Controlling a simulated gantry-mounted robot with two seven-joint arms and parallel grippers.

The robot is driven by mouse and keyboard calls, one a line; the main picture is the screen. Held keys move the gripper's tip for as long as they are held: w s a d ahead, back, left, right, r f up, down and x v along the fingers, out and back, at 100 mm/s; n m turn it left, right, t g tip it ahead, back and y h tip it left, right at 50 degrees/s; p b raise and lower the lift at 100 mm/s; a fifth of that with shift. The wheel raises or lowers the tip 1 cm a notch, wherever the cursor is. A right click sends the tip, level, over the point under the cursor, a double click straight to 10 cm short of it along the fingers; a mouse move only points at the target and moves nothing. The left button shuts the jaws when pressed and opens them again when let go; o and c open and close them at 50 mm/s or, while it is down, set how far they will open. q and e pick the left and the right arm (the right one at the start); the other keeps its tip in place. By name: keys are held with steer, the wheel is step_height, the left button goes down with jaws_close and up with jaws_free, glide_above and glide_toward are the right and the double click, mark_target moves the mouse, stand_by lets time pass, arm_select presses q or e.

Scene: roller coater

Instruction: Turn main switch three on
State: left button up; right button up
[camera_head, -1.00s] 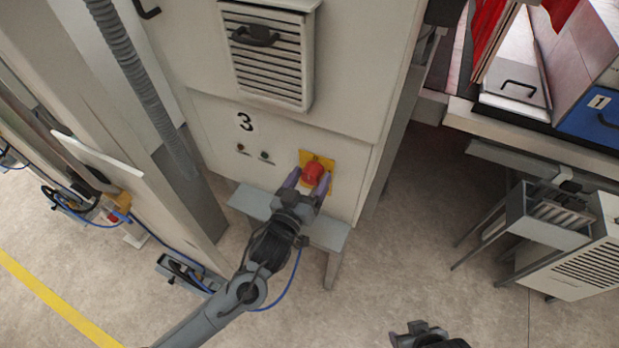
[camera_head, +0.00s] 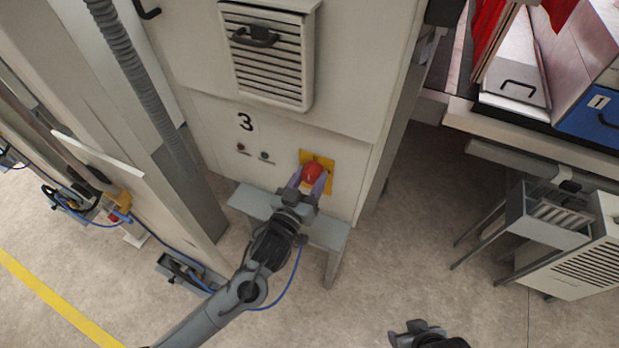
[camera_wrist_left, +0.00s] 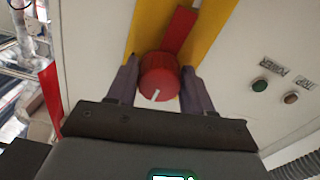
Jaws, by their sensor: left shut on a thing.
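Main switch three is a red rotary knob (camera_head: 312,172) on a yellow plate (camera_head: 329,163), low on the pale cabinet front below the black number 3 (camera_head: 245,121). My left gripper (camera_head: 309,181) is shut on the knob, with a purple finger on each side of it. In the left wrist view the red knob (camera_wrist_left: 159,78) sits between the two fingers, its white mark pointing toward the gripper and slightly left. A red bar stands behind it on the yellow plate (camera_wrist_left: 208,25). My right gripper (camera_head: 415,330) is at the bottom edge, apart from everything; its fingertips are unclear.
Two small buttons (camera_wrist_left: 259,85) labelled power and trip are beside the switch. A grey step-like ledge (camera_head: 252,201) juts out below it. A vented panel (camera_head: 270,55) is above. Floor is clear to the right, before a grey cart (camera_head: 570,250).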

arm_select(q)
steer(key=m+p, duration=0.2)
steer(key=m, duration=0.2)
steer(key=shift+a+m, duration=0.1)
steer(key=shift+m, duration=0.2)
steer(key=m+p, duration=0.1)
steer(key=m, duration=0.3)
steer(key=shift+w+p, duration=0.1)
steer(key=shift+p, duration=0.3)
steer(key=m+p, duration=0.1)
steer(key=m, duration=0.4)
steer(key=shift+a+r+p, duration=0.1)
steer(key=shift+a+p, duration=0.05)
steer(key=shift+p, duration=0.15)
steer(key=shift+m+p, duration=0.6)
steer(key=shift+m, duration=1.3)
steer(key=o, duration=1)
